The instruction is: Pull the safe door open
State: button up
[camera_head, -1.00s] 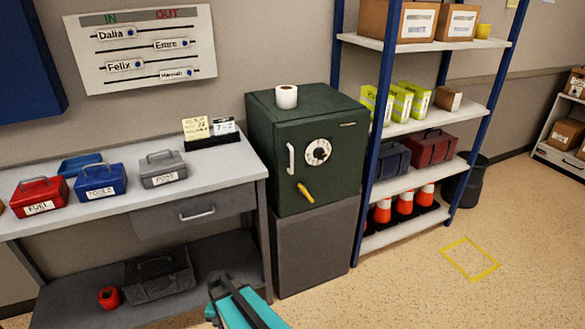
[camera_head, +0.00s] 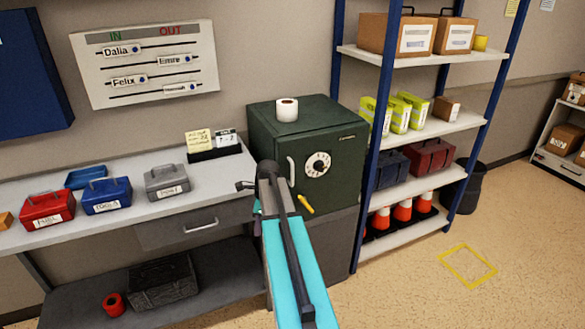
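The dark green safe (camera_head: 335,150) stands on a grey cabinet, and its door looks closed. My gripper (camera_head: 245,186) is at the end of my teal arm, in front of the safe's left edge and left of the pull handle. It appears apart from the handle. Its fingers are small and partly hidden by my wrist, so their opening is unclear.
A paper roll (camera_head: 287,109) stands on the safe. A desk (camera_head: 120,215) with red, blue and grey boxes is on the left. A blue-post shelf (camera_head: 420,187) stands close on the right. The floor at the right is open, with a yellow taped square (camera_head: 467,267).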

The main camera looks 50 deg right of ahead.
jog(key=d+r+m+t+p, duration=0.15)
jog(key=d+r+m, duration=0.45)
jog(key=d+r, duration=0.7)
jog(key=m+t+h+p, duration=0.1)
jog(key=m+h+p, duration=0.1)
jog(key=m, duration=0.3)
send_near(293, 167)
jog(key=shift+v, duration=1.1)
jog(key=shift+w+d+f, duration=0.1)
jog(key=shift+d+f, duration=0.05)
jog(key=shift+f, duration=0.05)
jog(key=shift+p+x, duration=1.6)
jog(key=shift+x, duration=5.15)
grip_shut()
